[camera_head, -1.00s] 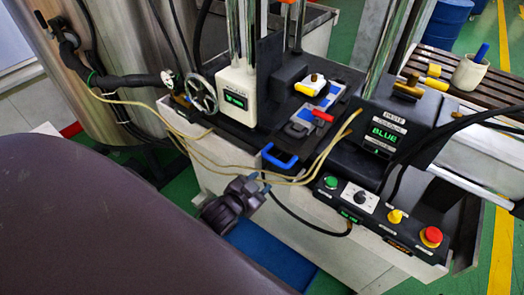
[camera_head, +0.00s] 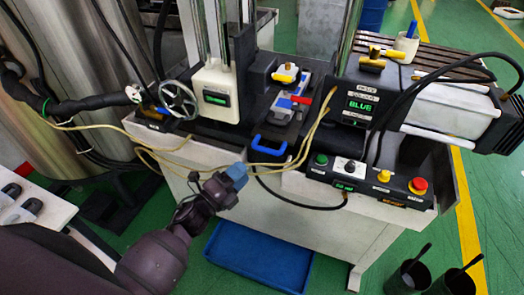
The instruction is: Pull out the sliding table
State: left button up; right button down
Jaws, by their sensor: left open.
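The sliding table (camera_head: 296,108) is a dark platform in the middle of the machine, with grey and blue mould parts on it. Its blue U-shaped handle (camera_head: 270,150) sticks out at the front edge. My left gripper (camera_head: 240,171) is in front of the machine, below and left of the handle. It looks apart from the handle and holds nothing that I can see. It is open, though its fingers are small and partly hard to make out. My right gripper is not in view.
Beige hoses (camera_head: 190,146) cross the machine front near the handle. A control panel (camera_head: 366,180) with several buttons stands at the right. A blue tray (camera_head: 258,259) lies on the floor below. Black cups (camera_head: 455,283) stand on the floor at lower right.

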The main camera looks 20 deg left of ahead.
aim_at(266, 148)
pick_arm(q)
jog(key=x, duration=1)
jog(key=shift+w+p, duration=0.15)
jog(key=shift+p, duration=0.25)
grip_shut()
